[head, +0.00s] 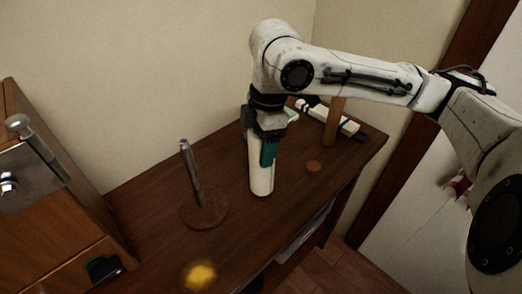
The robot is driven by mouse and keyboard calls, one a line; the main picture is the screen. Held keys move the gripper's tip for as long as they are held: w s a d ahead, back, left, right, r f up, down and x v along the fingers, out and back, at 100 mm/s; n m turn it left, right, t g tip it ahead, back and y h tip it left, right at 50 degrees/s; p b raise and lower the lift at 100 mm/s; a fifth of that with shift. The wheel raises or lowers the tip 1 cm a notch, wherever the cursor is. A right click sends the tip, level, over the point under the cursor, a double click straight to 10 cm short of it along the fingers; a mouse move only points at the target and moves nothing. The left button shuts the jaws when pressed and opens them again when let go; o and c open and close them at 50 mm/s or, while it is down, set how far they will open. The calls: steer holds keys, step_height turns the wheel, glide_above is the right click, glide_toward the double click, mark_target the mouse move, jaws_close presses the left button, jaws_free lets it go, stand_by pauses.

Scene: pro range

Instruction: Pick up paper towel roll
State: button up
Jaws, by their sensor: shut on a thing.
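A slim white upright cylinder, which I take for the paper towel roll (261,178), is at the middle of the dark wooden table in the head view. My gripper (264,150) comes down on it from above and is shut on its upper part. A teal patch shows at the grip; I cannot tell whether it is a finger pad or part of the roll. The roll's lower end is at or just above the tabletop; I cannot tell which. The gripper and wrist hide its top.
A round wooden base with a grey post (192,175) stands left of the roll. A yellow item (201,275) is near the front. A wooden cabinet (50,220) borders the left.

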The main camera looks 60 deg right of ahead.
steer(key=s+a+r+b, duration=0.3)
steer(key=s+r+b, duration=0.7)
steer(key=s, duration=0.3)
steer(key=shift+s+r+b, duration=0.4)
steer(key=shift+r, duration=0.2)
stand_by(1.2)
